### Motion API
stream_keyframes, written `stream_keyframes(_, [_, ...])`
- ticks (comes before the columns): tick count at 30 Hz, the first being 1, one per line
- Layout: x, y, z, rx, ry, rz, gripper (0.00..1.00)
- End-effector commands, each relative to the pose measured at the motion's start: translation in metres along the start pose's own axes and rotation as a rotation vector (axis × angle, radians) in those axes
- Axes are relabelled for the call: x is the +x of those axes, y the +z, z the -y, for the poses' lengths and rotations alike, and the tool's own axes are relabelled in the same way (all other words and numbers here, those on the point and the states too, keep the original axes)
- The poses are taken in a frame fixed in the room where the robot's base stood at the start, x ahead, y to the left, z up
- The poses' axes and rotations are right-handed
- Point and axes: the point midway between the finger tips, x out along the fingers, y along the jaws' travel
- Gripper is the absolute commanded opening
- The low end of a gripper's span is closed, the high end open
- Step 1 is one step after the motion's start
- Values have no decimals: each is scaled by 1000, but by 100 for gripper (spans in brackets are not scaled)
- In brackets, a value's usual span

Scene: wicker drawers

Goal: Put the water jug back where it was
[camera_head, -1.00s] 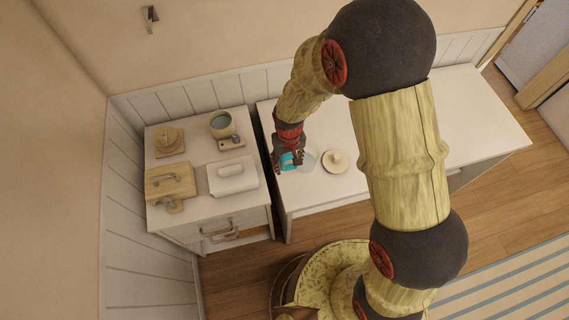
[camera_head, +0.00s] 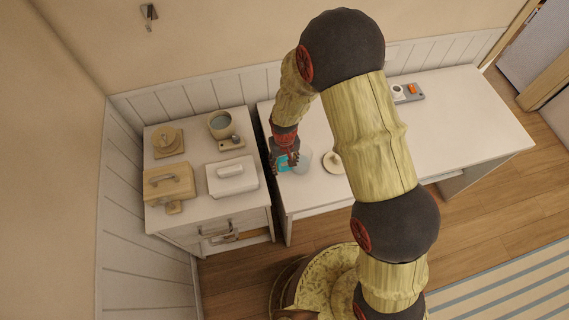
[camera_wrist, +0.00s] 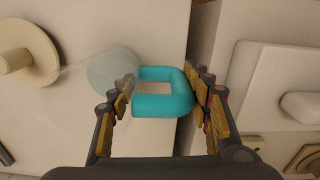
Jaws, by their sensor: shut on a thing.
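The water jug (camera_head: 303,161) is a clear, see-through vessel with a teal handle (camera_wrist: 168,104). In the head view it is at the left end of the long white table (camera_head: 310,196). My gripper (camera_head: 284,160) points down at the jug's left side. In the wrist view my gripper (camera_wrist: 162,88) has its fingers on both sides of the teal handle and is shut on it. The clear jug body (camera_wrist: 112,70) shows faintly beyond the left finger. I cannot tell whether the jug's base touches the table.
A round knobbed lid (camera_head: 333,161) lies right of the jug. A small tray (camera_head: 408,94) sits at the table's back.

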Motion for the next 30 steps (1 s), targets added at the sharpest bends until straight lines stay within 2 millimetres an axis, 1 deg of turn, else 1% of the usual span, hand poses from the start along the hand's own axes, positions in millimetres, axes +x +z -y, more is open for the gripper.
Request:
stream_keyframes(5, [4, 0, 0, 0, 0, 0, 0])
stream_keyframes(6, [3, 0, 0, 0, 0, 0, 51])
stream_keyframes(15, [3, 0, 0, 0, 0, 0, 68])
stream_keyframes(25, [0, 0, 0, 0, 0, 0, 68])
stream_keyframes(28, [-9, -1, 0, 0, 0, -3, 68])
stream_keyframes(30, [-21, -1, 0, 0, 0, -3, 68])
